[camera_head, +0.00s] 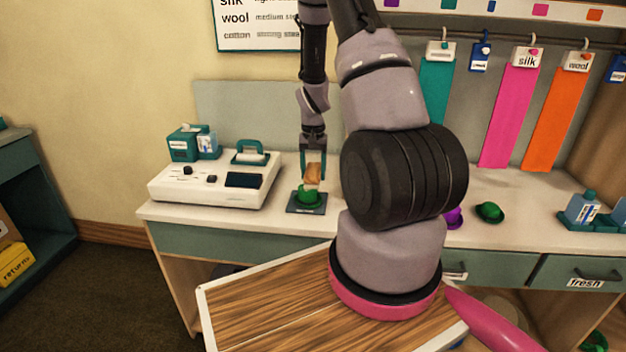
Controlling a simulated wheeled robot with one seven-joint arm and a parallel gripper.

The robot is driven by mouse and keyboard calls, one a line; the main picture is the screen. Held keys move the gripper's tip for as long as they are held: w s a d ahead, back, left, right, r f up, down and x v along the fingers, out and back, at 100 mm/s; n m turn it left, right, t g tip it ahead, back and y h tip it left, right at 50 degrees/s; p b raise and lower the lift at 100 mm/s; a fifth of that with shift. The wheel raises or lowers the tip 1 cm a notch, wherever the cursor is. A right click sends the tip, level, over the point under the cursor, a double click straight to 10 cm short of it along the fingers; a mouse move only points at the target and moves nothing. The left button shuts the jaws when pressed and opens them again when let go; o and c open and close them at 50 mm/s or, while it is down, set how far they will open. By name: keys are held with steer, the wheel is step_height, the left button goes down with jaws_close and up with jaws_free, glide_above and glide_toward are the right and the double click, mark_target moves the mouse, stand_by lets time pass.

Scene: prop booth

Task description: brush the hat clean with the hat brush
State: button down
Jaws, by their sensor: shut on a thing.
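A green hat (309,199) sits on a small dark square pad (293,207) on the white counter. My gripper (313,171) points down right above the hat, its teal fingers shut on the hat brush (314,174). The brush has a tan-brown body, and its lower end is at the hat's crown. I cannot tell for sure whether it touches. Any marks on the hat are too small to make out.
A white console (215,183) stands left of the pad. A purple hat (454,217) and another green hat (489,211) lie on the counter (395,222) to the right, partly behind my arm. Tagged cloth strips, such as a pink one (508,115), hang from the back rail.

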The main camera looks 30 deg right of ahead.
mark_target(313, 169)
steer(key=shift+r, duration=2)
